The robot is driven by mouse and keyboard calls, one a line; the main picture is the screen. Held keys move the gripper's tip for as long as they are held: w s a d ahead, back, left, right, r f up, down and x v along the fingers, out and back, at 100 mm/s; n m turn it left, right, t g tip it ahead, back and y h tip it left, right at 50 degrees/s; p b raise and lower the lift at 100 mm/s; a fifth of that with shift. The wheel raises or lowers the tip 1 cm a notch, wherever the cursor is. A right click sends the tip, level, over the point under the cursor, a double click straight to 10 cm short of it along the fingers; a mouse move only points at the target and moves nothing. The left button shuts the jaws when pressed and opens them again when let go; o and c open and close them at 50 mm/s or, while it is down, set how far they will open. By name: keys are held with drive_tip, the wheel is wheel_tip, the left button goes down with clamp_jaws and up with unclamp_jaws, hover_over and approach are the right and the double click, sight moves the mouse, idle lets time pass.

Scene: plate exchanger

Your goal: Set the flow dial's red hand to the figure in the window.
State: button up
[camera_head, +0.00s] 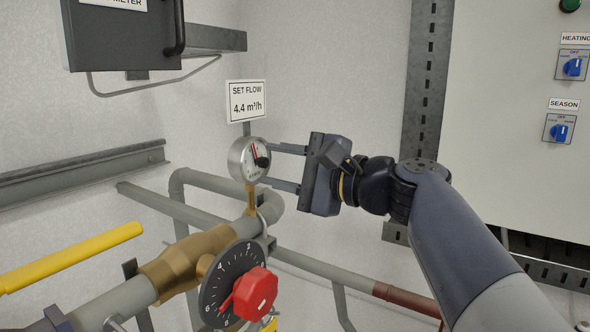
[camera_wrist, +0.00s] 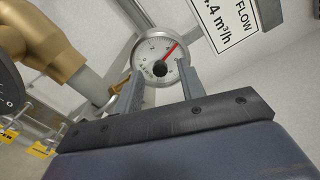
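The SET FLOW sign (camera_head: 246,101) reads 4.4 m³/h; it also shows, partly cut off, in the wrist view (camera_wrist: 228,22). Below it is a small round white dial (camera_head: 240,169) with a red hand (camera_head: 254,152) and a black centre knob (camera_head: 262,162). In the head view the hand points up, slightly left. In the wrist view (camera_wrist: 171,50) it points up and right, towards the sign.
Below is a black numbered disc (camera_head: 222,279) with a red knob (camera_head: 255,292), on a brass valve body (camera_head: 172,268). A yellow lever (camera_head: 75,257) sticks out left. Grey pipes run under the dial. A panel with blue switches (camera_head: 560,132) stands right, and a dark box (camera_head: 122,38) hangs upper left.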

drive_tip(key=b+v, duration=0.2)
drive_tip(key=v, duration=0.8)
drive_tip(key=shift+s+d, duration=0.2)
drive_tip(key=shift+a, duration=0.1)
drive_tip(key=shift+p+x, duration=1.1)
drive_tip(key=shift+x, duration=4.3)
